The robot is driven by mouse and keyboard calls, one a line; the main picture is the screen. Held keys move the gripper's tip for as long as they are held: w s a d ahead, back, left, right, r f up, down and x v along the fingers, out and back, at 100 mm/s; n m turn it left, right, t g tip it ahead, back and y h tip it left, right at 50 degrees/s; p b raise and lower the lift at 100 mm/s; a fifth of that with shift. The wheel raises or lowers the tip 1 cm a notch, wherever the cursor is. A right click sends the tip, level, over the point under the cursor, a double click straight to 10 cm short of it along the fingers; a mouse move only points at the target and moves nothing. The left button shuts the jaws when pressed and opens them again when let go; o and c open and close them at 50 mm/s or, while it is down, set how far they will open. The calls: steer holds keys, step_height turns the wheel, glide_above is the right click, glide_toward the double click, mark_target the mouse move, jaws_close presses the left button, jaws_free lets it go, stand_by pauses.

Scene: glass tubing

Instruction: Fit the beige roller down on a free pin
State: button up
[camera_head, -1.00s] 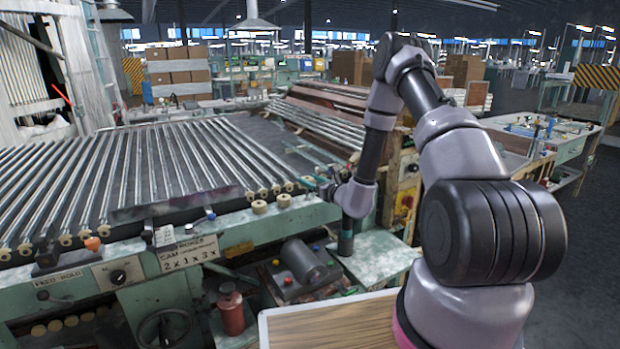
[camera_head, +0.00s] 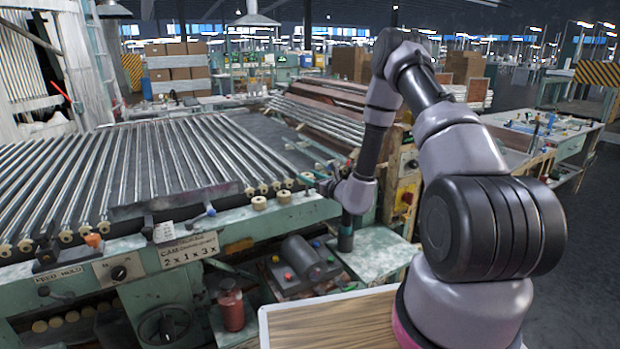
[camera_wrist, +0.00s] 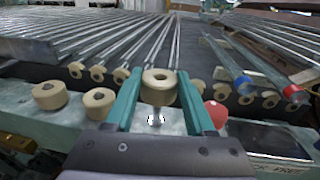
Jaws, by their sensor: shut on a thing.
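My gripper (camera_wrist: 158,77) is shut on the beige roller (camera_wrist: 160,92), a short ring with a dark centre hole, held upright between the two teal fingers. A small shiny metal pin (camera_wrist: 155,116) shows just below the held roller in the wrist view. I cannot tell how large the gap between them is. In the head view my gripper (camera_head: 327,186) is over the machine's right front edge, and the held roller is hard to make out there.
Two beige rollers (camera_wrist: 49,95) (camera_wrist: 98,103) stand on the green ledge to the left. A red knob (camera_wrist: 216,113) is close to the right finger. A row of rollers (camera_wrist: 76,70) and glass tubes (camera_wrist: 228,62) lies behind. A black cylinder (camera_head: 303,258) sits lower in front.

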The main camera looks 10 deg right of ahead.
mark_target(310, 197)
steer(key=shift+f, duration=2.3)
steer(key=o, duration=1.4)
steer(key=shift+s, duration=0.1)
steer(key=v, duration=1)
steer(key=shift+s+d, duration=0.15)
steer(key=shift+s, duration=0.15)
